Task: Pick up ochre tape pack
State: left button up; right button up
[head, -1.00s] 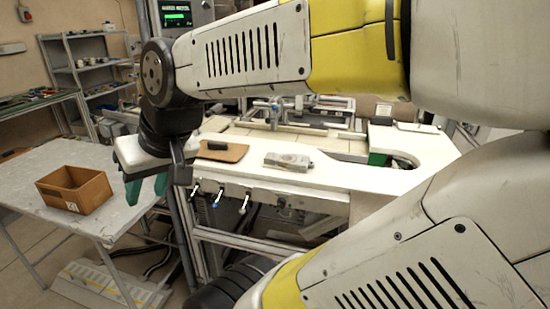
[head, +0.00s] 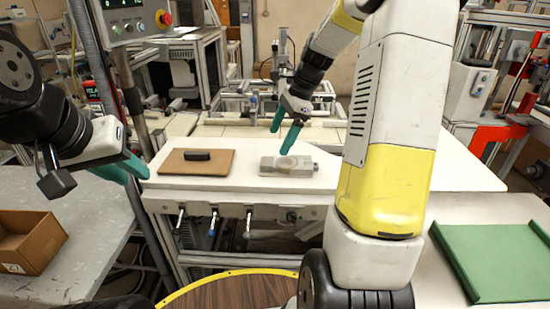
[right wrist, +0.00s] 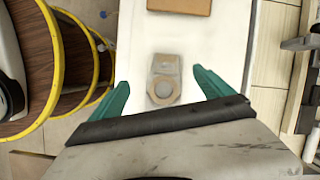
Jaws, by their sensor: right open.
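A grey block-shaped holder (head: 312,168) lies on the white worktop, with a dull tan, ring-like round piece (head: 286,165) on it. The right wrist view shows the tan ring (right wrist: 163,90) at the near end of the holder (right wrist: 166,64). This may be the ochre tape pack; its colour is too dull to be sure. My right gripper (head: 282,132) is open above the holder, fingers pointing down. In the right wrist view its teal fingers (right wrist: 161,80) stand either side of the holder, empty. My left gripper (head: 138,168) hangs left of the worktop; its finger gap is unclear.
A brown board (head: 222,163) with a black block (head: 196,155) lies left of the holder. A cardboard box (head: 35,243) stands on the left table. A green tray (head: 490,265) is at the right. A yellow-rimmed round wooden surface (head: 235,291) is in front.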

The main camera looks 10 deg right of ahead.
aim_at(272, 162)
jog(key=shift+w+d+f+m, duration=0.45)
jog(key=shift+w+f+m, duration=0.05)
jog(key=shift+w+f, duration=0.3)
jog(key=shift+f, duration=0.1)
jog(key=x, duration=0.7)
jog(key=shift+s+f, duration=0.2)
jog(key=shift+s, duration=0.15)
jog(key=c, duration=1.6)
